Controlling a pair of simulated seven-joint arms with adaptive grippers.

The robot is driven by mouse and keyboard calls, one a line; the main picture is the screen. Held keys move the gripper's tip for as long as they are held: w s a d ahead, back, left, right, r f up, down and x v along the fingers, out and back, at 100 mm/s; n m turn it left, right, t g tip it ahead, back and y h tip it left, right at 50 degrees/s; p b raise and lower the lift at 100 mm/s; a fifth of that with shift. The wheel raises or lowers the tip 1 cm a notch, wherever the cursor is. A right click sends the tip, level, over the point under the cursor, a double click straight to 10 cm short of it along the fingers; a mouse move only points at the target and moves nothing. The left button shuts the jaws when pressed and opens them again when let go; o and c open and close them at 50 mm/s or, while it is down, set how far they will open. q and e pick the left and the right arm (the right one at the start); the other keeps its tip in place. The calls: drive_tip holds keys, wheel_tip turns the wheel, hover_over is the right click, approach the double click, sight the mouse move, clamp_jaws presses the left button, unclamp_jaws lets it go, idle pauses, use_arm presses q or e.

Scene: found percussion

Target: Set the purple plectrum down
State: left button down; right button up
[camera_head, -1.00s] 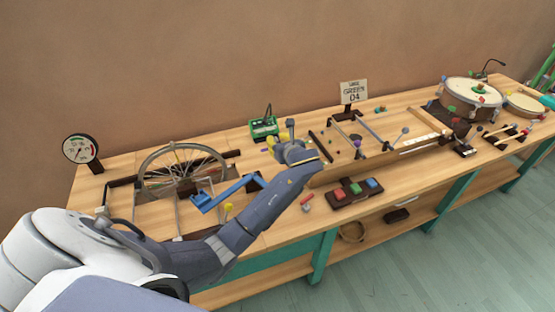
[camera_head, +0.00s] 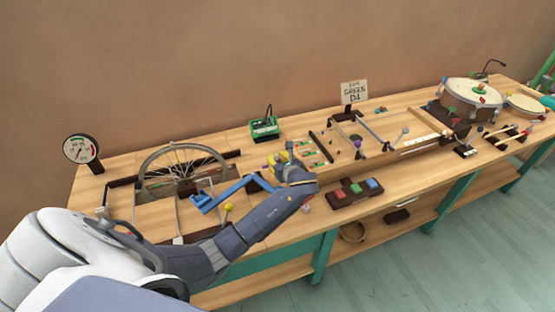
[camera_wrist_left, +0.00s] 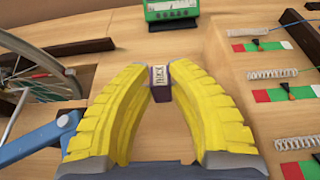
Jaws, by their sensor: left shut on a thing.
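The purple plectrum (camera_wrist_left: 160,84), with a pale lettered face, stands upright between the yellow fingertips in the left wrist view. My left gripper (camera_wrist_left: 160,78) is shut on it. In the head view my left gripper (camera_head: 277,161) is over the wooden bench, between the spoked wheel and the board with springs. My right gripper is not in view.
A green device (camera_head: 264,129) stands behind the gripper; it also shows in the wrist view (camera_wrist_left: 172,10). The spoked wheel (camera_head: 182,166) and blue crank (camera_head: 230,190) are to the left. Springs (camera_wrist_left: 272,74) with coloured strips lie to the right. A button block (camera_head: 355,191) sits near the front edge.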

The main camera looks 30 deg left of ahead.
use_arm(q)
drive_tip(key=shift+f, duration=0.55)
drive_tip(key=c, duration=1.3)
unclamp_jaws()
drive_tip(key=shift+o, duration=0.2)
drive_tip(key=shift+r, duration=0.3)
drive_tip(key=v, duration=1.2)
drive_tip(key=shift+r, duration=0.3)
